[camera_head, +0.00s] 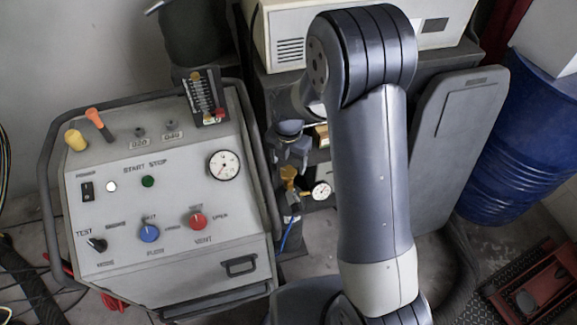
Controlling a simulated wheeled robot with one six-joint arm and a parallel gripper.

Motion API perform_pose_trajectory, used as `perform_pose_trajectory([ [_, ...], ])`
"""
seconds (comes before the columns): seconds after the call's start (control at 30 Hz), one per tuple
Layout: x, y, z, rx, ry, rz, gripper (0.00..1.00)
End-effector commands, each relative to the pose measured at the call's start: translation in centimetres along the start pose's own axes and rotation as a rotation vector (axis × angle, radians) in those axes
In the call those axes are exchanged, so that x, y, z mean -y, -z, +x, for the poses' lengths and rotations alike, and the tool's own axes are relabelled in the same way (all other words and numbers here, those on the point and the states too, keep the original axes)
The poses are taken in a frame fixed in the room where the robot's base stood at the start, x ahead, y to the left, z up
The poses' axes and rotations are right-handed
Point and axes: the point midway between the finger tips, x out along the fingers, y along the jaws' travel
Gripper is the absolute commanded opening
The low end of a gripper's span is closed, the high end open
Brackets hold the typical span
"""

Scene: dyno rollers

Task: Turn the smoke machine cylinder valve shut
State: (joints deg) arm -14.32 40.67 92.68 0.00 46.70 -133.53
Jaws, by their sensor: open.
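The smoke machine (215,262) is a grey cart with a sloping panel at the left. A small brass fitting (289,174), which looks like a valve, sits just right of the cart, beside a round white gauge (321,190). A blue hose (287,234) runs down below it. I cannot tell the valve handle's position. My arm reaches up and over from the lower right and folds down at its far end. My gripper (294,157) is small and dark, close above the brass fitting. Its jaws are open. I cannot tell whether they touch the fitting.
The panel has a blue knob (149,233), a red knob (197,220) and a larger gauge (224,165). A dark cylinder-like body (195,38) stands behind it. A beige box (284,35) sits on a dark cabinet. A blue drum (517,140) and red jack (548,290) are right.

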Motion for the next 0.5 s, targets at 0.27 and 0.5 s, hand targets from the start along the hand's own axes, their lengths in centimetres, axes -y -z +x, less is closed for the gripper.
perform_pose_trajectory([
  [0.27,0.0,0.0,3.0,0.0,0.0,0.001,0.68],
  [0.5,0.0,0.0,3.3,0.0,0.0,0.001,0.68],
])
